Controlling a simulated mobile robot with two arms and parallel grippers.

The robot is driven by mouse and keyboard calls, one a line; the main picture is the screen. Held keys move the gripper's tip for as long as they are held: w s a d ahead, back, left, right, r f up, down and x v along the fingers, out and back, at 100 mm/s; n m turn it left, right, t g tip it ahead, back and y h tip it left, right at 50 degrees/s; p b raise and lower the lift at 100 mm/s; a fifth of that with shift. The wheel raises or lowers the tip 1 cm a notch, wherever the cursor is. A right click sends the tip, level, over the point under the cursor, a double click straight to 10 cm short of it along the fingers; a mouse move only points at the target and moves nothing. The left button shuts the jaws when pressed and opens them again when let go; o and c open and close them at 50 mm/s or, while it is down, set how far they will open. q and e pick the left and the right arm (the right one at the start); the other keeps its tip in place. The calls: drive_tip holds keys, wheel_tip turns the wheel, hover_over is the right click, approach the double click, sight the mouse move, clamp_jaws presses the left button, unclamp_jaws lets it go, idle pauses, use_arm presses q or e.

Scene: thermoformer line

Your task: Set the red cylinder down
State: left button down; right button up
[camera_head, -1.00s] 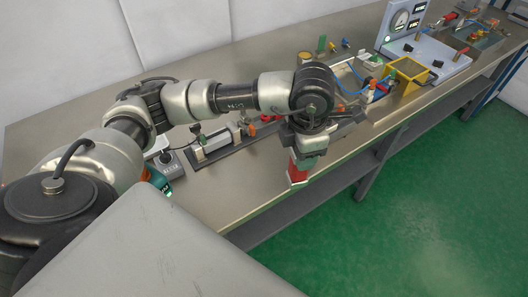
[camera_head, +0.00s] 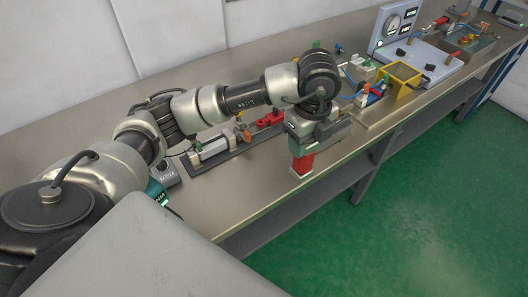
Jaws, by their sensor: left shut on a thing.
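The red cylinder (camera_head: 302,165) is below my left gripper (camera_head: 303,153), close to the front edge of the bench (camera_head: 235,193). My left gripper is shut on its upper part and points down. The red cylinder is upright, with its lower end at or just above the bench top; I cannot tell whether it touches. My left arm comes in from the left and hides part of the bench behind it. My right gripper is not in view.
A dark rail with fixtures (camera_head: 228,149) lies behind the gripper. A yellow open box (camera_head: 402,83) and a gauge panel (camera_head: 401,25) stand further right. Green floor (camera_head: 430,200) lies beyond the front edge.

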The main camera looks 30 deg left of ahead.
use_arm(q)
drive_tip(key=w+a+f+p, duration=0.2)
drive_tip(key=a+f+p, duration=0.3)
drive_tip(key=a+f, duration=0.5)
drive_tip(key=shift+a, duration=0.2)
drive_tip(key=shift+f, duration=0.1)
drive_tip(key=shift+f, duration=0.1)
drive_tip(key=c, duration=0.5)
unclamp_jaws()
drive_tip(key=shift+s, duration=0.1)
